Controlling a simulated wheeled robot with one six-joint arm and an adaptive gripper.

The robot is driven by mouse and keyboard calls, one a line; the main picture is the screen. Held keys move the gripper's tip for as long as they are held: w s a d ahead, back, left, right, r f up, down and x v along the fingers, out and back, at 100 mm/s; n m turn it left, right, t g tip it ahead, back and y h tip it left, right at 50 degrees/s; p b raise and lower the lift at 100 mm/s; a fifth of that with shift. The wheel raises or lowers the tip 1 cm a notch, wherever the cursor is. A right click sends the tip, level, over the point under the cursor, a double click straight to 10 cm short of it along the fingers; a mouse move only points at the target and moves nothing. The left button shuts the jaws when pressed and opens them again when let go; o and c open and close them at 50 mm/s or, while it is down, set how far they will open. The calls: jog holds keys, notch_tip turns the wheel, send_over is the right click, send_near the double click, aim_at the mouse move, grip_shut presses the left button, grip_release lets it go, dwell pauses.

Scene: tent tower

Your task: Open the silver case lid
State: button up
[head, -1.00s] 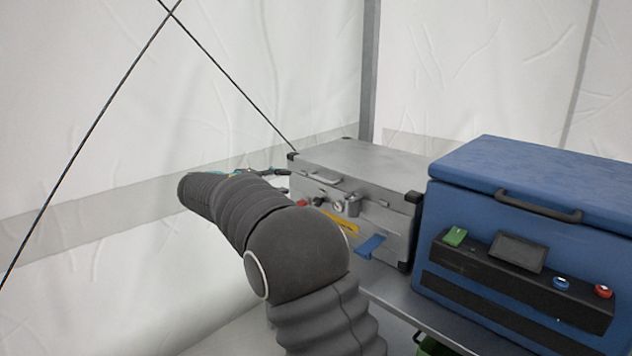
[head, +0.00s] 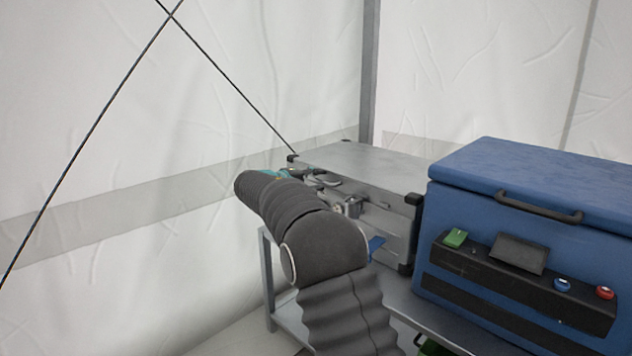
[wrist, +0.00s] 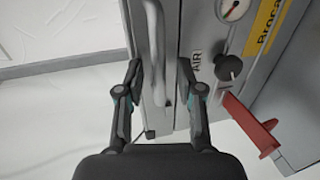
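The silver case (head: 385,165) has black corners and stands on a metal table, its lid closed. In the wrist view, its front face (wrist: 205,20) fills the upper middle. The case's grey handle (wrist: 155,50) runs between the two fingers of my gripper (wrist: 161,72). The fingers are apart, one on each side of the handle, with visible gaps to it. In the head view, my gripper (head: 308,178) is at the front left of the case, partly hidden behind my arm. A metal latch (head: 352,206) shows on the case front.
A blue cooler box (head: 520,215) stands close to the case's right. In the wrist view, a red lever (wrist: 250,124), a black knob (wrist: 228,67) and a gauge (wrist: 233,8) lie right of the fingers. White tent walls (head: 250,80) stand behind and left.

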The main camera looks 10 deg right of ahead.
grip_shut()
jog(key=shift+d+r, duration=0.1)
